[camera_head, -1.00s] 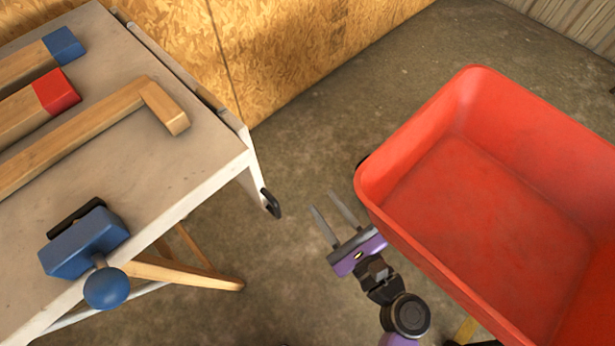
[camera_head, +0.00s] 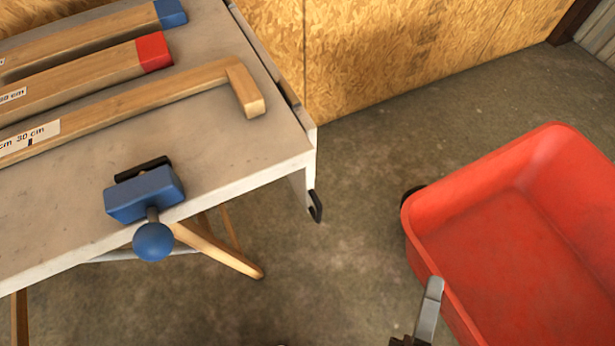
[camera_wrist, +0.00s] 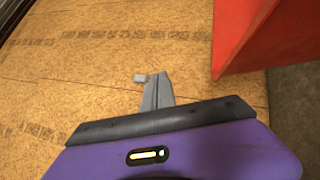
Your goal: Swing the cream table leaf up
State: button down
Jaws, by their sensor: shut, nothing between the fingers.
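The cream table leaf (camera_head: 301,184) hangs down from the right edge of the worktable (camera_head: 225,140). I see it nearly edge-on, and most of its face is hidden. A black handle (camera_head: 315,207) sits at its lower front corner. My gripper (camera_head: 432,300) is low in the head view, right of the leaf and in front of it, apart from the handle and near the red tub's left side. Its fingers are together and empty. They also show in the wrist view (camera_wrist: 157,90), which faces the chipboard wall; the leaf is not in that view.
A red tub (camera_head: 440,262) stands at the right. A blue clamp with a ball knob (camera_head: 153,240) juts from the table's front edge. Several wooden bars (camera_head: 190,87) lie on top. Concrete floor (camera_head: 350,180) is clear between table and tub. A chipboard wall (camera_head: 400,60) stands behind.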

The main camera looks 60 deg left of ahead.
jog(key=s+d+f+m+h, duration=0.3)
jog(key=s+d+m+h, duration=1)
jog(key=m, duration=1.2)
jog(key=w+a+f+n+g+y+b, duration=0.1)
jog(key=w+a+f+n+g+y, duration=0.1)
jog(key=a+f+n+y, duration=0.55)
jog(key=w+a+f+n+g+y+b, duration=0.15)
jog(key=a+f+n+y, duration=0.3)
jog(key=a+n, duration=0.6)
jog(key=s+a+f+n+g+y, duration=0.1)
jog(key=s+a+n+g+y, duration=0.15)
jog(key=a, duration=0.55)
jog(key=s+a+f+n+g+y, duration=0.15)
jog(key=a+n, duration=0.25)
jog(key=a, duration=0.5)
jog(key=s+a+n+g+y, duration=0.1)
jog(key=a+n+g, duration=0.25)
jog(key=a, duration=0.45)
jog(key=w+a+b, duration=0.2)
jog(key=w+a, duration=0.5)
jog(key=a, duration=0.2)
jog(key=shift+f+t, duration=0.15)
jog(key=shift+t, duration=0.25)
